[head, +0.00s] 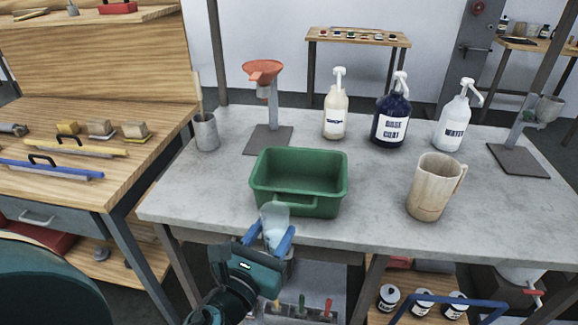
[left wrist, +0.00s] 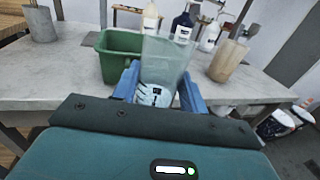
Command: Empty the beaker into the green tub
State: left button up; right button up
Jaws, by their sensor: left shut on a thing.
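The green tub (head: 265,196) stands on the grey table near its front edge, and its inside looks empty in the head view. It also shows in the left wrist view (left wrist: 117,63). My left gripper (head: 270,238) is shut on the clear beaker (head: 275,215), with a blue finger on each side. The beaker is roughly upright in front of the tub and overlaps its front wall in the head view. In the left wrist view the beaker (left wrist: 165,60) has dark markings and whitish contents low down. My right gripper is not in view.
A beige pitcher (head: 432,187) stands right of the tub. Three pump bottles stand behind: cream (head: 335,115), dark blue (head: 388,128) and white (head: 452,127). A funnel stand (head: 266,105) and a grey cup (head: 206,132) are at back left. The table's front edge is close.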

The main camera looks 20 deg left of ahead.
aim_at(312, 182)
jog(key=j, duration=0.9)
jog(key=k+j, duration=0.1)
jog(key=j, duration=0.75)
jog(key=z, duration=0.05)
